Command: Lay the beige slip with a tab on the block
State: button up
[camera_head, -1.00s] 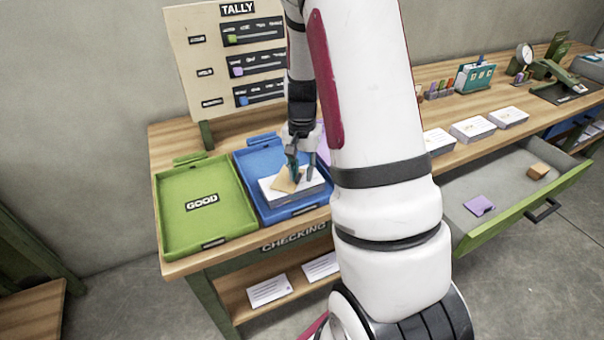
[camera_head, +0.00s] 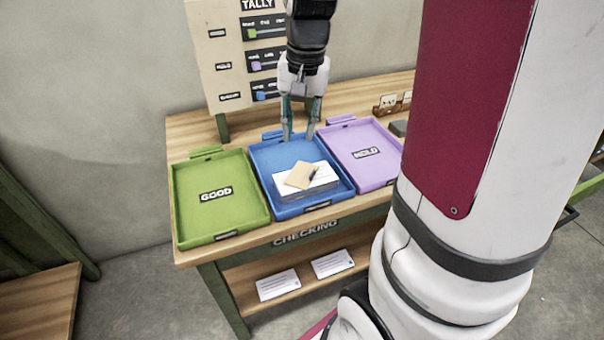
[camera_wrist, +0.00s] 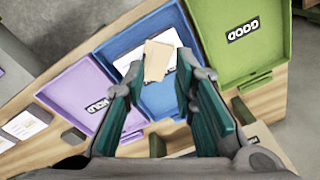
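The beige slip (camera_head: 301,174) lies flat on the white block (camera_head: 304,188), a stack of paper in the blue tray (camera_head: 259,160). A small dark mark shows at the slip's right edge; I cannot tell if it is the tab. In the wrist view the beige slip (camera_wrist: 156,60) lies on the white block (camera_wrist: 130,64), beyond my fingers. My gripper (camera_head: 300,138) is open and empty, above the back of the blue tray and apart from the slip. It also shows in the wrist view (camera_wrist: 158,95) with its fingers spread wide.
A green GOOD tray (camera_head: 235,213) stands left of the blue tray and a purple HOLD tray (camera_head: 372,172) right of it. A TALLY board (camera_head: 222,65) with sliders stands behind.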

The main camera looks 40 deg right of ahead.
jog(key=s+a+r+n+t, duration=0.1)
jog(key=s+a+r+n, duration=0.2)
jog(key=s+a, duration=0.4)
jog(key=s+a+r+n+t, duration=0.1)
jog(key=s+a+r+n, duration=0.2)
jog(key=s+a+n, duration=0.3)
jog(key=s, duration=0.4)
jog(key=shift+s+a+t, duration=0.3)
jog(key=shift+s+a, duration=0.05)
notch_tip(320, 180, up, 2)
jog(key=shift+r+p, duration=0.15)
jog(key=shift+p, duration=0.7)
